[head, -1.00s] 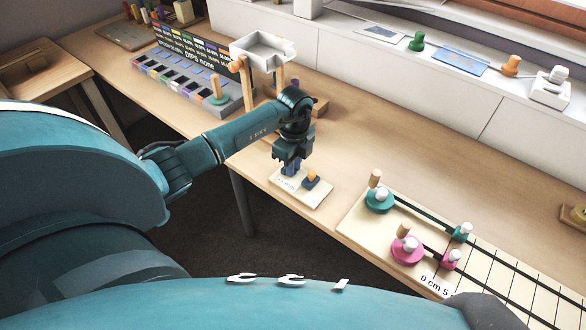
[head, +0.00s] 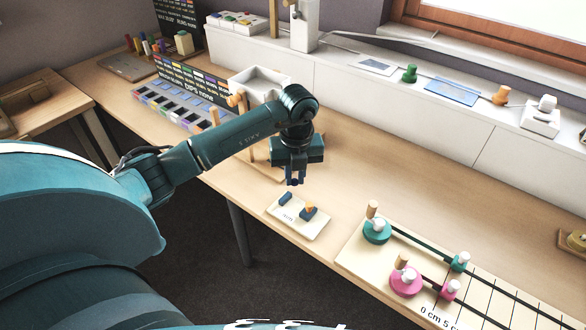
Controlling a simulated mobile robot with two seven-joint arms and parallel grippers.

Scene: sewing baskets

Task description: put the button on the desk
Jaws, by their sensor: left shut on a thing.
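My left gripper (head: 294,178) hangs pointing down above the desk (head: 365,165). It is shut on a small dark thing between its fingertips. I take this to be the button, but the fingers hide most of it and its shape cannot be made out. Below the gripper, a small cream board (head: 298,216) lies near the desk's front edge. The gripper is clear of both. My right gripper is not in view.
A long cream ruler board (head: 375,258) with green and pink knobbed discs lies at the right front. A white tray (head: 258,82) on wooden posts and a compartment rack (head: 170,98) stand behind my left arm. The desk right of the gripper is bare.

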